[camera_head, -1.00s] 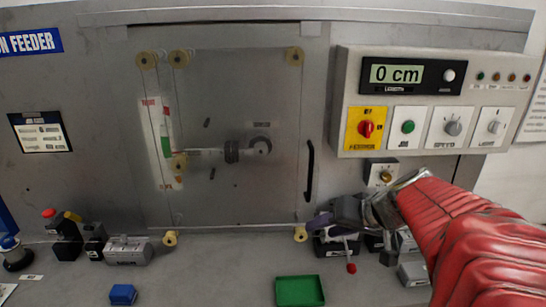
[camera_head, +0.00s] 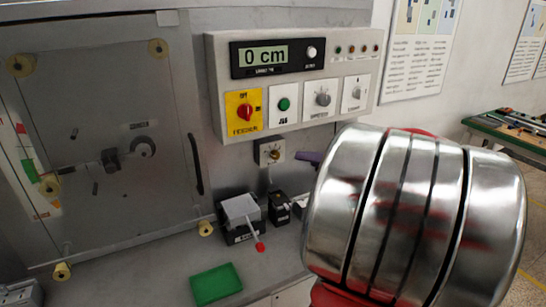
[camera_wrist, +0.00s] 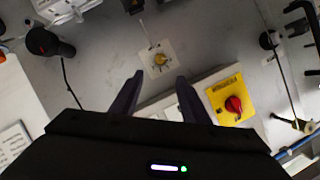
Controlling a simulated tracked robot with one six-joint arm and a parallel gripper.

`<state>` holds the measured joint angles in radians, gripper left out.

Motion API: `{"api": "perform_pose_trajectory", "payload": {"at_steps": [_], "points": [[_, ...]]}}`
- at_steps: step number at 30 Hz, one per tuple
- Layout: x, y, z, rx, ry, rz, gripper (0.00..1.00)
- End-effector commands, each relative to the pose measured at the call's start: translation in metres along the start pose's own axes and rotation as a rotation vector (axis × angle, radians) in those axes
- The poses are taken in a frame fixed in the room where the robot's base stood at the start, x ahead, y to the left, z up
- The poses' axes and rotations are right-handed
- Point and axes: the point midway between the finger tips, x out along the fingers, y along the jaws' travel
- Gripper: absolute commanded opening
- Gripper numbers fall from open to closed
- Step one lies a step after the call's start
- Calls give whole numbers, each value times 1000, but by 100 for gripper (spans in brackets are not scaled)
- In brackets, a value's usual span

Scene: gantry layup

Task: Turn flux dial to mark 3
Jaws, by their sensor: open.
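A small dial on a pale square plate (camera_head: 271,152), with a brass-coloured knob, sits on the grey wall just below the control panel. I take it for the flux dial; its lettering is too small to read. In the wrist view the dial (camera_wrist: 160,60) lies just beyond my fingertips, roughly centred between them. The knob's mark setting cannot be read. My gripper (camera_wrist: 160,76) is open and empty, with dark purple fingers apart. In the head view a purple finger (camera_head: 308,157) shows just right of the dial, and my arm hides the rest of the gripper.
The control panel (camera_head: 222,48) above carries a "0 cm" display (camera_head: 263,57), a red knob on yellow (camera_head: 244,112), a green button (camera_head: 284,104) and two grey dials. A lever box (camera_head: 240,215) and green tray (camera_head: 216,284) stand below.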

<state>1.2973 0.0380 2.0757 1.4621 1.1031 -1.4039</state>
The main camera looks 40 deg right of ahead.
Motion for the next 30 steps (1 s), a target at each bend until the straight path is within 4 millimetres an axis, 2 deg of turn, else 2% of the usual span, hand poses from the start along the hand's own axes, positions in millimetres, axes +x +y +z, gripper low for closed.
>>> {"api": "perform_pose_trajectory", "payload": {"at_steps": [8,13,30], "points": [[3,-1,1,0,-3,-1,42],[17,-2,2,0,-6,-4,42],[103,-2,3,-1,-7,-4,42]]}}
